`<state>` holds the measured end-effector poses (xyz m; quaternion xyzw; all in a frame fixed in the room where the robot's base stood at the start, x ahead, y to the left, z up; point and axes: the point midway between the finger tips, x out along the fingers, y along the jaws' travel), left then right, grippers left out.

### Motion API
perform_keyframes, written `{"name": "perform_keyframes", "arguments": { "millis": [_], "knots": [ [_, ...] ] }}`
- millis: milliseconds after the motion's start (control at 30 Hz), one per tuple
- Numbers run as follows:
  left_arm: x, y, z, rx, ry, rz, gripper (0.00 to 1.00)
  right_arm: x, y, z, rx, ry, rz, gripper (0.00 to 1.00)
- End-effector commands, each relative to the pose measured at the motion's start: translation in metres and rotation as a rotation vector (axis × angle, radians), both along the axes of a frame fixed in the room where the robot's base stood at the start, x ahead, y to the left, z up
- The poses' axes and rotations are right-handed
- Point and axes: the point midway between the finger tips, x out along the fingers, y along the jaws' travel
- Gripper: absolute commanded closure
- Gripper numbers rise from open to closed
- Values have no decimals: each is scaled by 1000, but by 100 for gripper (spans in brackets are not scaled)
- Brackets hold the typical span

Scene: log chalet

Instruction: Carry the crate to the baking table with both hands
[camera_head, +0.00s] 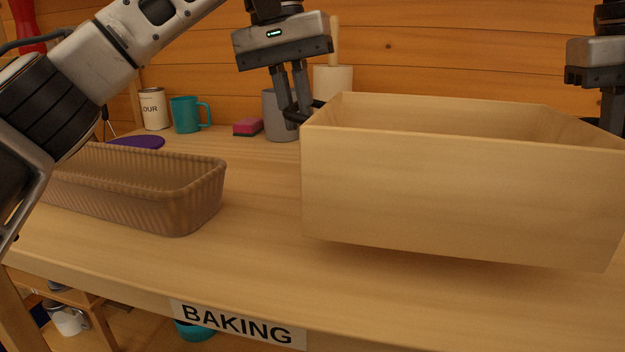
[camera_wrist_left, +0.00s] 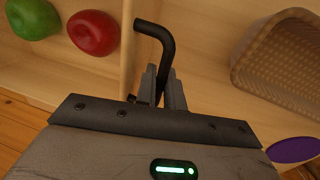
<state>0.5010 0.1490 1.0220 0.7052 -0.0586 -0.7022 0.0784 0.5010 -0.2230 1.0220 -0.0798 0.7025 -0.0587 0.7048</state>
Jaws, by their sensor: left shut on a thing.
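The pale wooden crate (camera_head: 460,190) is over the baking table (camera_head: 250,235) at the right of the head view. Its underside appears a little above the tabletop, with a shadow below. My left gripper (camera_head: 292,110) is shut on the black handle (camera_wrist_left: 165,42) at the crate's left end. In the left wrist view, a green fruit or vegetable (camera_wrist_left: 33,18) and a red one (camera_wrist_left: 94,33) lie inside the crate. My right gripper (camera_head: 610,105) is at the right edge of the head view, by the crate's right end; its fingertips and grasp are not clear.
A ribbed brown basket (camera_head: 170,195) stands left of the crate on the table. Behind are a flour tin (camera_head: 153,108), a teal mug (camera_head: 187,115), a pink sponge (camera_head: 247,127) and a grey container (camera_head: 278,120). A BAKING label (camera_head: 238,324) is on the front edge.

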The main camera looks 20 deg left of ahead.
Motion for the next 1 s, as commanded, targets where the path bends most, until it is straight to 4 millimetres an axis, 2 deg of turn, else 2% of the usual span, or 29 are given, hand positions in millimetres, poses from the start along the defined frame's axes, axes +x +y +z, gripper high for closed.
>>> {"name": "perform_keyframes", "arguments": {
  "millis": [33, 867, 900, 933, 967, 1000],
  "knots": [
    [1, 6, -1, 5, 1, 13, 100, 0, -6, -1, -6, -1, -14, 100],
    [1, 6, -50, 5, 1, 13, 100, 0, -6, -50, -6, -1, -14, 100],
    [1, 6, -48, 7, 3, 13, 82, 0, -6, -48, -7, 1, -14, 82],
    [1, 6, -48, 6, 4, 13, 73, 0, -6, -47, -6, 2, -14, 73],
    [1, 5, -47, 6, 3, 12, 68, 0, -5, -47, -6, 2, -13, 68],
    [1, 5, -47, 5, 3, 11, 68, 0, -4, -47, -5, 2, -11, 68]
  ]
}}
